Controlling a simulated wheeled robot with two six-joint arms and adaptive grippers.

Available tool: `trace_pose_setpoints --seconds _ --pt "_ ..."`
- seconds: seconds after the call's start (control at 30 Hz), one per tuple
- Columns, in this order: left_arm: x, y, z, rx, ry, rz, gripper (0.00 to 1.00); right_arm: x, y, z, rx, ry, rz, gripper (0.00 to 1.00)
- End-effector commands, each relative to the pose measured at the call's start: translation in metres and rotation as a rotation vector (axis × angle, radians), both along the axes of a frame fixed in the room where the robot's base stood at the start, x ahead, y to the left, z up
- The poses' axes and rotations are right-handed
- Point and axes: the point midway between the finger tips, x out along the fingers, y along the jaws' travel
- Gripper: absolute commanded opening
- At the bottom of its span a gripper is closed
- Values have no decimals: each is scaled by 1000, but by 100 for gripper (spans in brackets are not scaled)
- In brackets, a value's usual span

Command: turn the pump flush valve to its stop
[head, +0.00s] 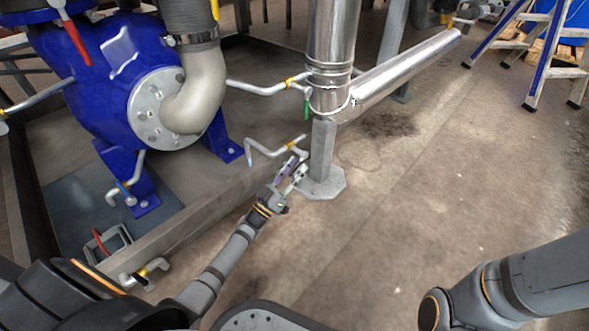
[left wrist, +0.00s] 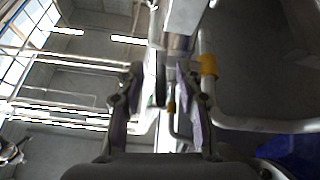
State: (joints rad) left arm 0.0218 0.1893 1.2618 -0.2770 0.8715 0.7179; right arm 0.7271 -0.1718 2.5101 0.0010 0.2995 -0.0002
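A thin grey bent pipe with a yellow band (head: 296,143) is beside the steel post, low down; I take it to be the pump flush valve's pipework. My left gripper (head: 295,168) is just below it, near the foot of the post. In the left wrist view, my left gripper (left wrist: 159,80) is open, its two fingers apart. A yellow-banded pipe (left wrist: 208,66) is right of the fingers. The valve's exact turn is unclear. My right gripper is out of view.
A blue pump (head: 105,75) with a red handle (head: 76,40) stands at the left. A shiny vertical pipe (head: 333,45) with a side branch rests on the grey post (head: 322,150). A ladder (head: 540,50) is at upper right. The floor right of the post is clear.

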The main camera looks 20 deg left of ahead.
Motion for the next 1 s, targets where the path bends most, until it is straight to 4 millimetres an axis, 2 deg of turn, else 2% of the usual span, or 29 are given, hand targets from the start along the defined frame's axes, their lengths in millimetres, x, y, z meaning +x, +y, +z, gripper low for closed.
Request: trace_pose_setpoints --seconds 0.17,0.27,0.7,0.83,1.0 --pt "-1 1 0 0 0 0 36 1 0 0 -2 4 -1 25" --pt "-8 3 -6 0 2 0 36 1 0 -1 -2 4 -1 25" --pt "-104 37 -7 2 3 -3 36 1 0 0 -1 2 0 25" --pt "-118 42 -6 1 3 -2 36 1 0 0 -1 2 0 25" --pt "-123 44 -6 0 0 -1 36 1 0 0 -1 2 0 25"
